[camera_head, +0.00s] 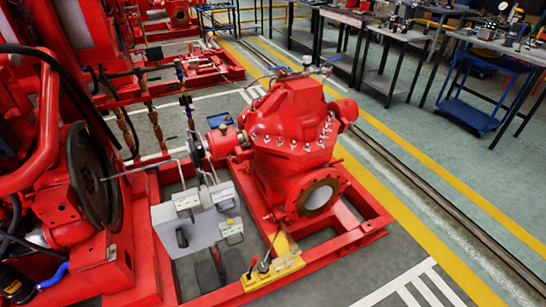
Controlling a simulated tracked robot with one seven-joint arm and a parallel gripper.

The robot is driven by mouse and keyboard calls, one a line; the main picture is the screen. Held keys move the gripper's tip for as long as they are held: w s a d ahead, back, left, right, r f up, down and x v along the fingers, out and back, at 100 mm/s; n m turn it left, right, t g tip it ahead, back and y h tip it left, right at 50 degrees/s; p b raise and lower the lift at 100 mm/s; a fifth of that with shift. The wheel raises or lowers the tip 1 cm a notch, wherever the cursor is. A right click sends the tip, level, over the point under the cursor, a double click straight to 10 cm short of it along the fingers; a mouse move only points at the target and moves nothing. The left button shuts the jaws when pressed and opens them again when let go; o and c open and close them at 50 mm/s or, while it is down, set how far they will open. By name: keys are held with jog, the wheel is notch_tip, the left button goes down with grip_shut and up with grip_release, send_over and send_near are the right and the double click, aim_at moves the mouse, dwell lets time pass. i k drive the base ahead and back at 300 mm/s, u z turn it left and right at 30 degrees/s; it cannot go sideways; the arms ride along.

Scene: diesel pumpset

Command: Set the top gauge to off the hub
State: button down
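A red pump (290,125) with a bolted casing stands on a red base frame. A small metal fitting, perhaps a gauge (307,60), sits on top of the casing; I cannot read a face on it. A dark round coupling or hub (198,152) is on the shaft left of the pump, partly hidden by thin rods. An upright rod with small fittings (184,90) rises behind it. I cannot tell which of these parts is the top gauge, or whether any gauge touches the hub. My gripper is not in view.
A grey bracket with pale blocks (190,222) stands in front of the shaft. A large dark flywheel (94,177) is at left. A yellow block with levers (272,268) sits on the base frame. Workbenches (375,28) and a blue cart (470,118) are behind. Floor at right is clear.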

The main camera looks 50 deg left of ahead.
aim_at(222, 193)
jog(key=z, duration=0.1)
jog(key=i, duration=0.65)
jog(key=u, duration=2.15)
jog(key=i, duration=0.95)
jog(key=z, duration=0.15)
jog(key=k, duration=0.85)
